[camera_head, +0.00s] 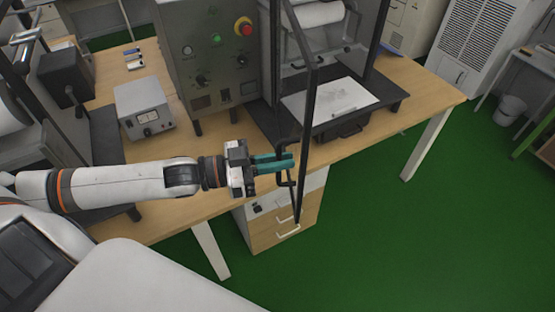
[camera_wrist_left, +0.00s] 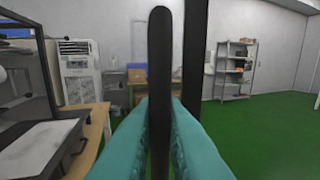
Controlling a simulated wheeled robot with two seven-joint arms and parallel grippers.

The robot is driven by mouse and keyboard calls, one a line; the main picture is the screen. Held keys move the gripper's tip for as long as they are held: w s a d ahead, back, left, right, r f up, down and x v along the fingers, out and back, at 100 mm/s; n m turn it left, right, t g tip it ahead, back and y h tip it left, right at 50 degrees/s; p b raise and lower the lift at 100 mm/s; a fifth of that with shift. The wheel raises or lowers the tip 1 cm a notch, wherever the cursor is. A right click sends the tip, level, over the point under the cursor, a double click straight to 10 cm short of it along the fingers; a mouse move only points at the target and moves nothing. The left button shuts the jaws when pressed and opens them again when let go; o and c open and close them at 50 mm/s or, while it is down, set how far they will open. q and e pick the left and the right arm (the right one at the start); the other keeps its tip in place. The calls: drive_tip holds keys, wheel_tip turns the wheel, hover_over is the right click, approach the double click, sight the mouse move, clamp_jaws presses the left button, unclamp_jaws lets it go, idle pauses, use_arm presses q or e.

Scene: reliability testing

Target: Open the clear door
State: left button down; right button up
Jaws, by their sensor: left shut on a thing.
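The clear door (camera_head: 307,130) has a dark frame and stands swung out from the machine, past the front edge of the table, seen nearly edge-on. Its black handle (camera_head: 279,180) is on the near side of the frame. My left gripper (camera_head: 288,162), with teal fingers, reaches in from the left and is shut on the handle. In the left wrist view the handle (camera_wrist_left: 160,80) rises upright between the teal fingers (camera_wrist_left: 160,120), and the dark door frame (camera_wrist_left: 193,60) stands just right of it. My right gripper is not in view.
The machine (camera_head: 210,60) with knobs and a red button stands on the wooden table (camera_head: 425,100). A white sheet (camera_head: 330,98) lies on its dark platform. A small meter box (camera_head: 145,108) stands to the left. A drawer cabinet (camera_head: 270,235) is below. Green floor (camera_head: 400,240) is clear to the right.

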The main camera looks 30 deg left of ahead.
use_arm(q)
drive_tip(key=shift+f, duration=0.2)
drive_tip(key=c, duration=1.6)
unclamp_jaws()
drive_tip(key=shift+r, duration=0.1)
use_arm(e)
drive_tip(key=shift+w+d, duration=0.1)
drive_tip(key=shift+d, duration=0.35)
use_arm(q)
drive_tip(key=shift+o, duration=0.2)
